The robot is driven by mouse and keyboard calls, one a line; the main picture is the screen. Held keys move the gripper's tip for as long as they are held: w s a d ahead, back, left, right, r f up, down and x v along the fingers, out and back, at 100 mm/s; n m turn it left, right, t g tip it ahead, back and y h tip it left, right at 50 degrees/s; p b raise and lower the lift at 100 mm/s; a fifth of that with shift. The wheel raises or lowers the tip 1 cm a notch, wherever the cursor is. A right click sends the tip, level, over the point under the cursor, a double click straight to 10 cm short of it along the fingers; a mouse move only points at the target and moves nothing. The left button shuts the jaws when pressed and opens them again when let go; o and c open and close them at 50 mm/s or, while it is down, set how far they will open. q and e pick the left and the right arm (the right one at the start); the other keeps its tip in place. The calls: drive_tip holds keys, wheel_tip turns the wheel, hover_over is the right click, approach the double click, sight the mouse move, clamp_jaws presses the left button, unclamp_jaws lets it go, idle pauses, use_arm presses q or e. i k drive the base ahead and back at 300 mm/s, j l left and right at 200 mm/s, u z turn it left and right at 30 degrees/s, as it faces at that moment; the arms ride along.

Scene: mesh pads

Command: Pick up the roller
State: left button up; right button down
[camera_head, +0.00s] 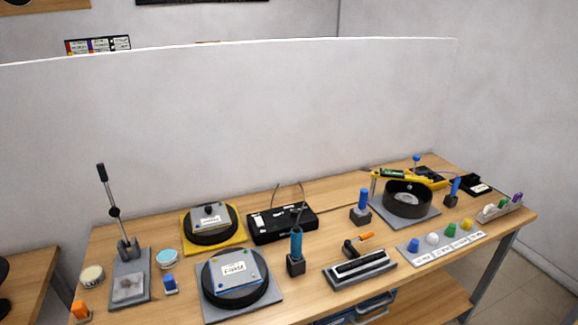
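The likely roller (350,248) has a short black head and an orange handle pointing right and up. It sits on the wooden workbench (330,225), right of centre, just behind a grey tray with a long black slot (360,268). Whether it touches the tray I cannot tell. Neither of my grippers shows in the head view.
A blue-handled tool in a black block (296,255) stands left of the roller. A black box (283,226) lies behind it. A round dark bowl on a grey plate (407,200) is at right. Coloured knobs on a white-labelled strip (441,244) stand at the front right.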

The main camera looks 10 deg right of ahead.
sight(361, 211)
drive_tip(key=l+u, duration=0.55)
drive_tip(key=u, duration=0.15)
drive_tip(key=l+u, duration=0.45)
drive_tip(key=l, duration=0.25)
drive_tip(key=k+l+u, duration=0.15)
drive_tip(key=l, duration=0.15)
drive_tip(key=k+l+u, duration=0.1)
drive_tip(key=l, duration=0.2)
drive_tip(key=k+l, duration=0.1)
drive_tip(key=l, duration=0.25)
drive_tip(key=k+l, duration=0.15)
drive_tip(key=l, duration=0.2)
drive_tip(key=k+l+u, duration=0.1)
drive_tip(key=l, duration=0.25)
